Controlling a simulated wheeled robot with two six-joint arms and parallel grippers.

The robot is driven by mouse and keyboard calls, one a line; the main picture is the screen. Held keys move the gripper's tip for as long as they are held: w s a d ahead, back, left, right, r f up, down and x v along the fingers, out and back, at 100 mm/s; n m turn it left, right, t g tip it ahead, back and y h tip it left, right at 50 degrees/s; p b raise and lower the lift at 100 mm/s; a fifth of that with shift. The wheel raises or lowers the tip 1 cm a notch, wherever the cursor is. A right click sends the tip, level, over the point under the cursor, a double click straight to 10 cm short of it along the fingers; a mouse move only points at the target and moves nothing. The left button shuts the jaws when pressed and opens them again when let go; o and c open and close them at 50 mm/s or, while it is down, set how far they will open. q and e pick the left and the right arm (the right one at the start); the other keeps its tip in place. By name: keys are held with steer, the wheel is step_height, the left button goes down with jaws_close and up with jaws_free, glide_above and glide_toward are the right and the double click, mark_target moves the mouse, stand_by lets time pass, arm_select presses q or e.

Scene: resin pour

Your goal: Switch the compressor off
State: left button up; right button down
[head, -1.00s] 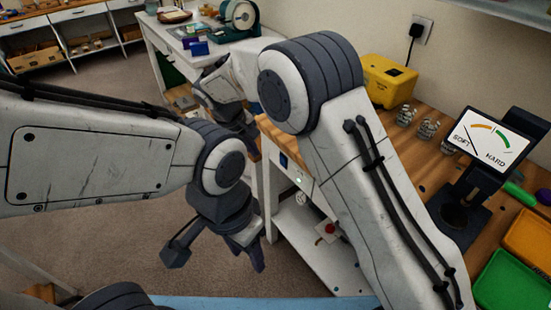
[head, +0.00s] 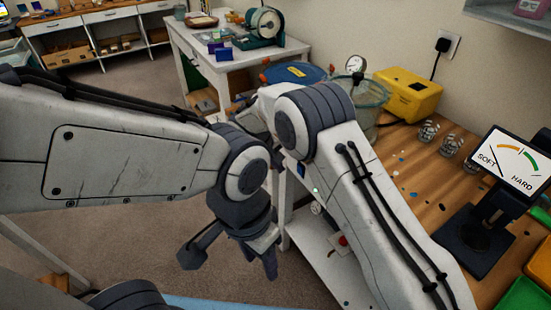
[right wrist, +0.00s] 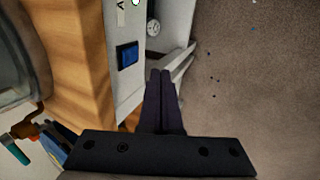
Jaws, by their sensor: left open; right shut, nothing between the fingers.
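A blue rocker switch (right wrist: 127,54) sits on a white panel on the bench's side in the right wrist view. It also shows small in the head view (head: 301,171). A lit green lamp (head: 315,190) and a small round dial (head: 316,208) are beside it. My right gripper (right wrist: 161,73) is shut and empty, its fingertips to the right of the switch in the picture and apart from it. In the head view my right arm hides most of that hand. My left gripper (head: 228,257) is open and empty over the floor. I cannot make out the compressor's body for certain.
The wooden bench (head: 425,185) carries a clear pot (head: 365,95) with a gauge, a yellow case (head: 408,95) and a hardness display (head: 505,160). A red button (head: 343,240) is low under the bench. Open floor (head: 130,235) lies left.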

mark_target(300, 170)
steer(key=w+d+f+p, duration=0.1)
steer(key=w+d+f, duration=0.2)
steer(key=d, duration=0.1)
steer(key=shift+w+d+p, duration=0.15)
steer(key=shift+d+p, duration=0.15)
steer(key=shift+p, duration=0.05)
steer(key=shift+f, duration=0.1)
